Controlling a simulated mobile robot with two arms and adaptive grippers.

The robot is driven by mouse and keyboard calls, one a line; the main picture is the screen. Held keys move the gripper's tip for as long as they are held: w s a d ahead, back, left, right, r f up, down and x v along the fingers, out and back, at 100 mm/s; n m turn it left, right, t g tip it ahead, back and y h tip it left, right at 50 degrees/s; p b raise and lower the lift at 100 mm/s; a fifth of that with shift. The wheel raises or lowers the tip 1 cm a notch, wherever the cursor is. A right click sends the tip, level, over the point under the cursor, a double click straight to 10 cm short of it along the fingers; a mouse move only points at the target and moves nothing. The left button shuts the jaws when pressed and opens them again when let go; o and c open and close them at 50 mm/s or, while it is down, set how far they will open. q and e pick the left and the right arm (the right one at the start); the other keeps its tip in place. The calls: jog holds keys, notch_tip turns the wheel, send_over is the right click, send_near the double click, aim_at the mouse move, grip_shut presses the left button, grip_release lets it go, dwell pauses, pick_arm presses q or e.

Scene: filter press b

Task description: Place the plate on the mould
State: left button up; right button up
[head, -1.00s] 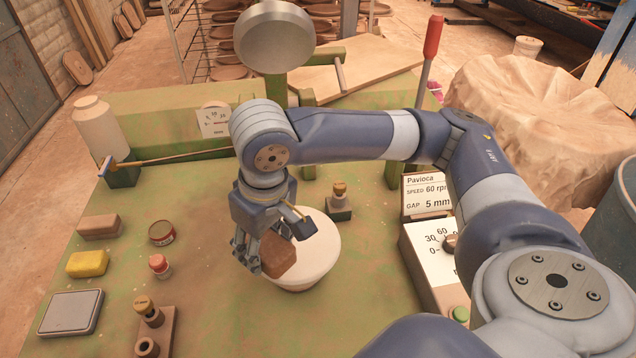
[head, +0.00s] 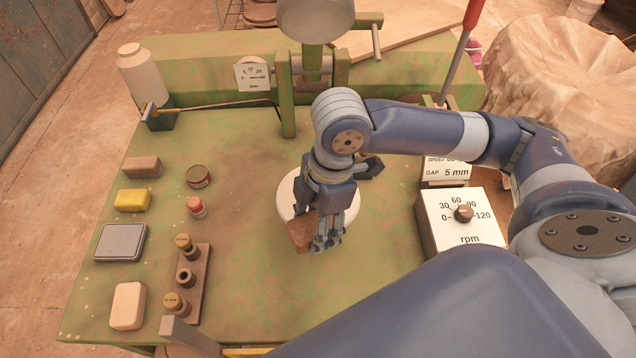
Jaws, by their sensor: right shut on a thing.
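A white round mould (head: 290,195) stands on the green table, partly hidden behind my right gripper. I cannot tell whether the piece touches the mould. I cannot make out for sure which thing is the plate.
On the green table (head: 245,270), a brown block (head: 141,167), yellow sponge (head: 132,200), grey flat box (head: 120,242) and wooden holder (head: 190,283) stand left. A dial box (head: 461,222) stands right. A press post (head: 287,95) rises behind. The table between holder and mould is clear.

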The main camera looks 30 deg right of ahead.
jog(key=w+d, duration=0.2)
jog(key=w, duration=0.1)
jog(key=w+d+p, duration=0.1)
jog(key=w+d, duration=0.1)
jog(key=w, duration=0.2)
jog(key=w+d+f+p, duration=0.1)
jog(key=w+d, duration=0.1)
jog(key=w, duration=0.1)
jog(key=shift+w, duration=0.25)
jog(key=shift+w+d+f, duration=0.1)
notch_tip(320, 180, down, 3)
jog(key=shift+p, duration=0.7)
jog(key=shift+f, duration=0.2)
jog(key=o, duration=1.4)
jog(key=shift+f, duration=0.15)
